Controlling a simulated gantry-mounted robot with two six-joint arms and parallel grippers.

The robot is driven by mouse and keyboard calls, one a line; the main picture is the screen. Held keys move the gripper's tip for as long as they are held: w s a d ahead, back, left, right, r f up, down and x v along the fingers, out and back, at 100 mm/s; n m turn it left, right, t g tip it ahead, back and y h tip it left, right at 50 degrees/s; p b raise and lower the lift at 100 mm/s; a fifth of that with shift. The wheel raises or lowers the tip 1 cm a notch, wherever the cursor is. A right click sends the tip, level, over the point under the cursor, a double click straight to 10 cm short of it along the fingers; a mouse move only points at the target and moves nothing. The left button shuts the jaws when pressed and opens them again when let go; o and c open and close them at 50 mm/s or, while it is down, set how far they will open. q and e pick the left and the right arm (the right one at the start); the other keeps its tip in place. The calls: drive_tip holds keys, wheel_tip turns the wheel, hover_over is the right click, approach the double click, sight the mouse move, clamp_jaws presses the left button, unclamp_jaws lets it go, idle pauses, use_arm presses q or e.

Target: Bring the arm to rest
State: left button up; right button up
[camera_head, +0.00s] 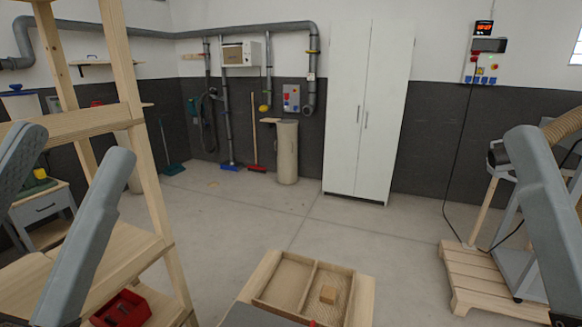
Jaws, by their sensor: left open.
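My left gripper (76,143) is at the left edge of the head view, in front of a wooden shelf rack. Its two grey fingers point up and stand apart, open, with nothing between them. One grey part of my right gripper (540,190) rises at the right edge. The rest of it lies outside the picture, so I cannot tell whether it is open or shut. I see nothing held there.
The wooden rack (140,130) stands close at left, with a red bin (122,309) low on it. A pallet (485,290) stands at right. The middle floor is clear.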

use_arm(q)
drive_tip(key=a+r+n+y+p, duration=0.2)
drive_tip(key=r+n+y+p, duration=0.1)
drive_tip(key=r+p, duration=1.4)
drive_tip(key=a+r+n+t+y+p, duration=0.1)
drive_tip(key=a+r+n+y+p, duration=0.1)
drive_tip(key=r+p, duration=1.6)
drive_tip(key=n+y, duration=0.1)
drive_tip(key=n, duration=0.1)
drive_tip(key=shift+s+r+n+t, duration=0.15)
drive_tip(key=shift+r+n+t, duration=0.15)
wheel_tip(320, 180, down, 28)
drive_tip(key=b, duration=2.8)
